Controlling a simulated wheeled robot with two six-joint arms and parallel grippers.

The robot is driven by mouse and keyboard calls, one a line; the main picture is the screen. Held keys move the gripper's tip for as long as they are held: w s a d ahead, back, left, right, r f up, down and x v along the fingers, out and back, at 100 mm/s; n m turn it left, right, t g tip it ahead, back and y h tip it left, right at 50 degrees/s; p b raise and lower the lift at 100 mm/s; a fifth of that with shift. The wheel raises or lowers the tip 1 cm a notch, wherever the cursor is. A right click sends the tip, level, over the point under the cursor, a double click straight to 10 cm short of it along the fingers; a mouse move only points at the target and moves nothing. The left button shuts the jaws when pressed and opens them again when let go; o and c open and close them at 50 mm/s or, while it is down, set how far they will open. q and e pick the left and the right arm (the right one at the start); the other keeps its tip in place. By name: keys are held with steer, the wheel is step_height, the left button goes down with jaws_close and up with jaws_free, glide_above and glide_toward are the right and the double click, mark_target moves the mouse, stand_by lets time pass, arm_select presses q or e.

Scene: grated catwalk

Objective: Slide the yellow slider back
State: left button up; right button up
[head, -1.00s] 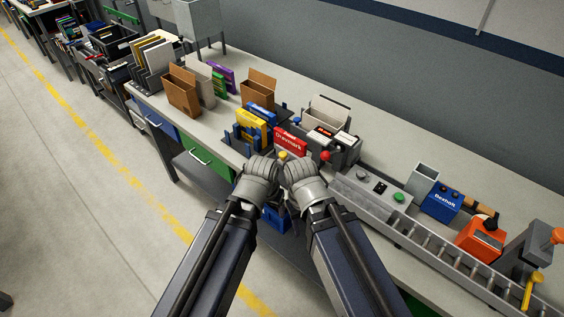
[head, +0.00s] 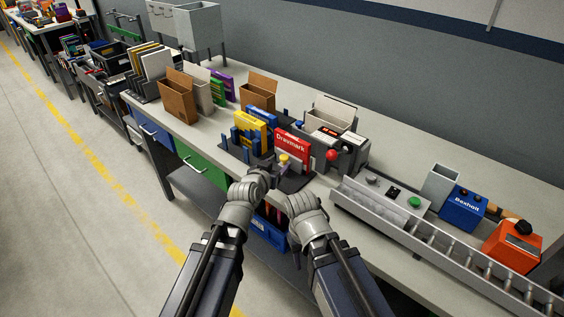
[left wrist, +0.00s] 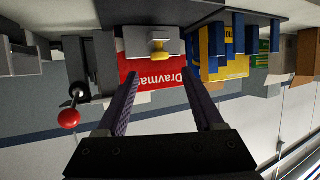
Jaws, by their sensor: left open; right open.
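In the left wrist view, which appears upside down, the yellow slider (left wrist: 158,50) shows on the grey block (left wrist: 140,40) beyond my fingertips. My left gripper (head: 266,170) is just in front of and left of the slider, apart from it. It is open and empty, its fingers (left wrist: 161,80) spread on either side of the slider's line. My right gripper (head: 302,205) is lower and nearer the bench's front edge; its fingers are mostly hidden.
A yellow box (head: 250,131) between blue posts stands left of the slider. A red ball-topped lever (head: 331,154) stands to the right, also in the left wrist view (left wrist: 69,119). A roller conveyor (head: 440,245) runs along the right front. A blue bin (head: 268,232) is below the bench top.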

mark_target(283, 159)
arm_select(q)
steer(key=b+x, duration=0.2)
steer(key=x, duration=0.4)
steer(key=shift+w+d+f, duration=0.1)
steer(key=shift+w+f, duration=0.15)
steer(key=shift+w, duration=0.1)
jaws_close()
steer(key=shift+s, duration=0.1)
